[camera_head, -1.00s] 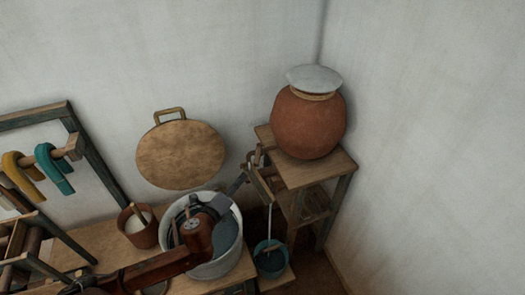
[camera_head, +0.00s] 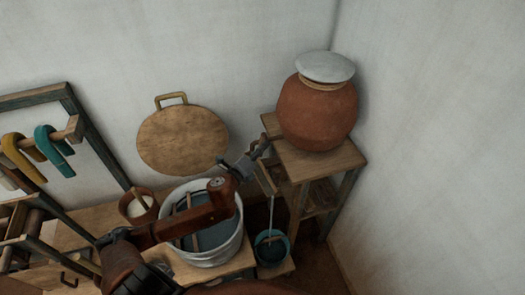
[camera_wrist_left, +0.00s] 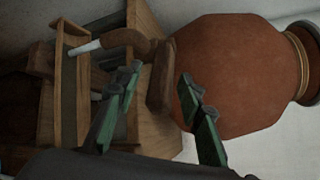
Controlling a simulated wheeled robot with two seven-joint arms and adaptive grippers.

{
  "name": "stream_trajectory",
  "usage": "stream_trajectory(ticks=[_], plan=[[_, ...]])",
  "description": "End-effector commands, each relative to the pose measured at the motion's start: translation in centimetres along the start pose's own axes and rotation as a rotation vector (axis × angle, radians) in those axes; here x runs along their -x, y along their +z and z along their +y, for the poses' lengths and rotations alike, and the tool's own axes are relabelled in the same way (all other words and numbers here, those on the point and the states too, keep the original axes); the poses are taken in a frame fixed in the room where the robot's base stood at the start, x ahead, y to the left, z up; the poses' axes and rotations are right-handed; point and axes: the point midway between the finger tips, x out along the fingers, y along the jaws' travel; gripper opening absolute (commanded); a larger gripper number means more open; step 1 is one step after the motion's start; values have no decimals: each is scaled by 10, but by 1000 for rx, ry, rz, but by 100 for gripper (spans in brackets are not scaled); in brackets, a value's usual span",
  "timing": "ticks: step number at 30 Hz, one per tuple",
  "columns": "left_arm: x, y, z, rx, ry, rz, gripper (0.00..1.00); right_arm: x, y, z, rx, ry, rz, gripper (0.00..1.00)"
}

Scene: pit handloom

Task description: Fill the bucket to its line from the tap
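A small teal bucket (camera_head: 271,258) stands low beneath the tap, beside the stool's legs. A thin pale streak (camera_head: 271,215) runs down into it; it also shows as a short white length at the tap's mouth in the left wrist view (camera_wrist_left: 86,47). The bucket's inside looks dark; its line and level cannot be made out. My left gripper (camera_head: 262,146) is at the tap beside the clay pot (camera_head: 318,112). In the left wrist view its green-padded fingers (camera_wrist_left: 160,103) are apart, with the brown wooden tap (camera_wrist_left: 160,75) just beyond and between them. My right gripper is out of view.
The pot stands on a wooden stool (camera_head: 345,158) in the corner, under a pale lid (camera_head: 325,67). A white tub (camera_head: 212,255) and a brown cup (camera_head: 138,205) stand on the bench left, below my left arm. A round wooden board (camera_head: 183,140) leans at the wall.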

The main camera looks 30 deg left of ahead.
Motion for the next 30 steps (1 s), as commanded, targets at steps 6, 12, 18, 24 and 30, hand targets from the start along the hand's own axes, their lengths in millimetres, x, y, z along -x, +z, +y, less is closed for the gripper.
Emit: stream_trajectory(ticks=[6,12,18,24,30], plan=[[-2,-2,-1,0,-2,3,35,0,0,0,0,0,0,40],[-2,-2,-2,0,-2,4,22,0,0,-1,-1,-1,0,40],[-2,-2,-2,0,-2,4,8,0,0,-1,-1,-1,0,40],[-2,-2,-1,0,-2,4,0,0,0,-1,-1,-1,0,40],[-1,-2,-1,0,-1,3,0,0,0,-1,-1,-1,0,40]])
